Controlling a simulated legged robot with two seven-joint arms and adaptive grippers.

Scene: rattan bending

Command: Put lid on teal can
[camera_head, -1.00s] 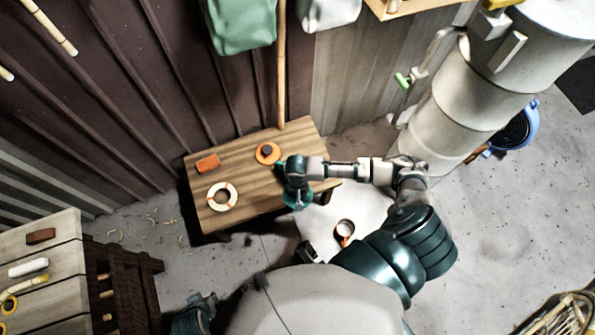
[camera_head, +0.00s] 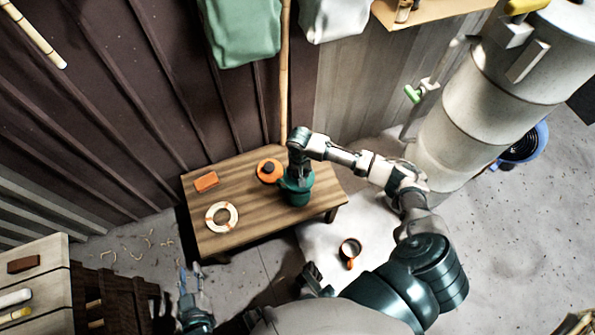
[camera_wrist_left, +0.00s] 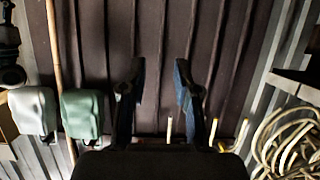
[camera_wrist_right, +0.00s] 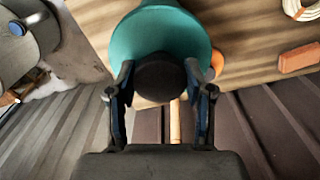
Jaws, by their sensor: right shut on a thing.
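The teal can (camera_head: 297,197) is at the right part of the small wooden table, below my right gripper (camera_head: 297,174). In the right wrist view, my right gripper (camera_wrist_right: 160,82) is shut on a dark round knob (camera_wrist_right: 160,72). A round teal top (camera_wrist_right: 128,42), apparently the lid, spreads behind the knob. The wrist hides whether the lid is seated or a gap lies under it. My left gripper (camera_head: 190,286) is away from the table at lower left. In the left wrist view it is open and empty (camera_wrist_left: 157,80).
On the table (camera_head: 243,178) are an orange round piece with a dark centre (camera_head: 263,178), an orange block (camera_head: 206,181) and a cream ring (camera_head: 211,222). A cup-like object (camera_head: 350,248) is on the pale mat. A large metal cylinder (camera_head: 475,115) stands right.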

